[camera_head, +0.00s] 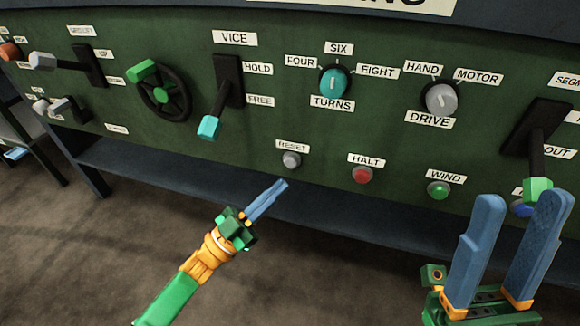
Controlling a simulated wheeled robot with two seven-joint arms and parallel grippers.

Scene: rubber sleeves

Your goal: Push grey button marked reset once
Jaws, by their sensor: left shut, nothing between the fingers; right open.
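The grey reset button (291,160) is a small round knob low on the green panel (300,120), with a white RESET label (292,145) just above it. My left gripper (283,185) is shut and empty, its blue fingers pointing up and right. In the picture its fingertips are just below the reset button, with a visible gap between them. My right gripper (520,205) is open and empty at the lower right, its blue fingers pointing up in front of the panel's right part.
The red halt button (362,175) and green wind button (437,190) sit right of reset. A blue button (522,208) is partly hidden by my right gripper. The vice lever (209,127) hangs above left. A dark ledge (180,175) runs below the panel.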

